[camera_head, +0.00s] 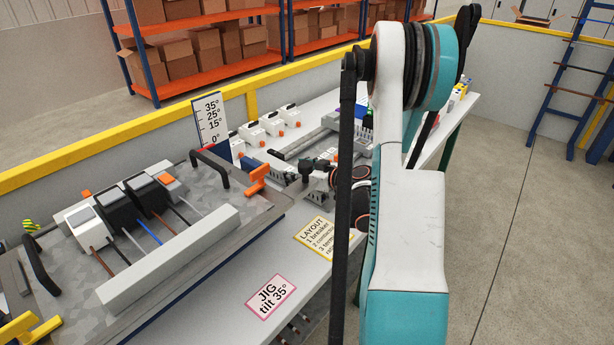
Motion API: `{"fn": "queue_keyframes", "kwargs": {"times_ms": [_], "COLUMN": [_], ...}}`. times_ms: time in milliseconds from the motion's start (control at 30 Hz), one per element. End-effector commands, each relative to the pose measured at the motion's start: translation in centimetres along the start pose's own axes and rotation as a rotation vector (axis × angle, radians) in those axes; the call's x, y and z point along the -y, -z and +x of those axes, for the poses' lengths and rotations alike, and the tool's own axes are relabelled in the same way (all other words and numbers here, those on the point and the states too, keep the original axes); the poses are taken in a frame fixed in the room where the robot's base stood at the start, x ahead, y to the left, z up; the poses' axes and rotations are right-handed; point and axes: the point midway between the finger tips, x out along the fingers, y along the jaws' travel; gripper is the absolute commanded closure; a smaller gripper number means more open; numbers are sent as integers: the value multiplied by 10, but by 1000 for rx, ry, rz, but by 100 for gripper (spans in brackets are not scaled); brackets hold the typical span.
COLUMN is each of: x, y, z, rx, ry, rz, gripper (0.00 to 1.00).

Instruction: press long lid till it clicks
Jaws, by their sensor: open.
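The long lid (168,258) is a pale grey bar lying along the front side of a grey metal mounting plate (205,182). Brown, blue and black wires run from the row of devices to its back edge. Whether the lid is fully seated cannot be told from here. My gripper (316,174) is small in the view, to the right of the plate and apart from the lid. It is open, and partly hidden behind my arm and among the bench parts.
White and black devices (128,203) stand behind the lid. A tilt scale (210,119) stands behind. Signs (271,296) lie on the bench's front strip. A yellow-topped wall (130,135) borders the back.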

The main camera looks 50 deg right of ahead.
Motion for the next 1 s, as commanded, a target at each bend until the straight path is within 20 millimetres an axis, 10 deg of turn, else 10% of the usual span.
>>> {"fn": "queue_keyframes", "kwargs": {"times_ms": [467,700,767,800,900,1000], "x": [0,0,0,0,0,0], "y": [0,0,0,0,0,0], "z": [13,13,13,13,13,13], "rx": [0,0,0,0,0,0], "ry": [0,0,0,0,0,0], "rz": [0,0,0,0,0,0], "gripper": [34,84,84,65,87,87]}}
